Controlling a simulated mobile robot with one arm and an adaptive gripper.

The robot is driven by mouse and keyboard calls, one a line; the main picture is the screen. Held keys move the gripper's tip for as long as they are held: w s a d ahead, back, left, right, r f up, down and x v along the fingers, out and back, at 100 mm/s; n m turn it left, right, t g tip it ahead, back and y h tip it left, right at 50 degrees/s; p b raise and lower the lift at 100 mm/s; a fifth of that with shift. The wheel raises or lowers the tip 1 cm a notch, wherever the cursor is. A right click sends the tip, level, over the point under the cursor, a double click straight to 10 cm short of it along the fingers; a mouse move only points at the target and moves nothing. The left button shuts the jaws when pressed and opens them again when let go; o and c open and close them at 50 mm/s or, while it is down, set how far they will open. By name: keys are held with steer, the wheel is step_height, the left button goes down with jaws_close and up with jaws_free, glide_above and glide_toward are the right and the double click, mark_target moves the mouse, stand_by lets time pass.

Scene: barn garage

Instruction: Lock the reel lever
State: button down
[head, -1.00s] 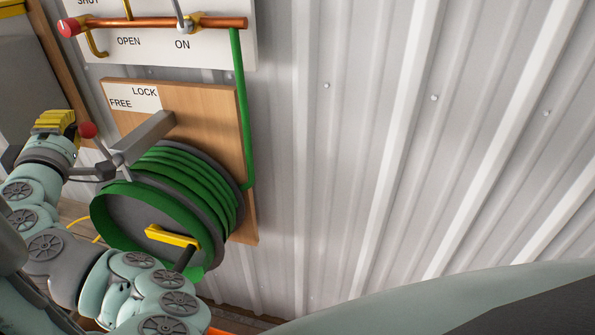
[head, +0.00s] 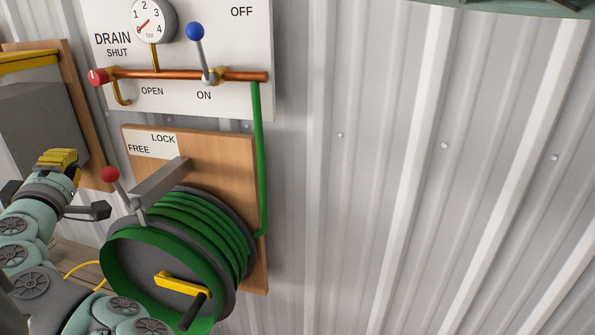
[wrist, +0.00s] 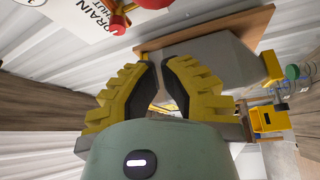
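The reel lever, with its red ball knob (head: 110,174), stands at the upper left of the hose reel (head: 180,258) in the head view. It leans up and left, with the knob below the FREE label (head: 139,149); the LOCK label (head: 163,138) is above and right. My gripper (head: 58,160) is left of the knob and apart from it. In the wrist view my gripper's yellow fingers (wrist: 158,82) have dark pads and a gap between them, with nothing held. A red rounded thing (wrist: 155,3) is cut by the top edge; I cannot tell whether it is the knob.
A grey box (head: 38,115) on a wooden board is behind my gripper. Above the reel are a copper pipe (head: 170,75), a blue-knobbed lever (head: 195,32) and a gauge (head: 152,20). A green hose (head: 259,160) runs down to the reel. The corrugated wall at right is clear.

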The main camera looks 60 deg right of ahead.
steer(key=b+v, duration=0.1)
steer(key=v, duration=0.9)
steer(key=shift+d, duration=0.15)
steer(key=shift+s, duration=0.1)
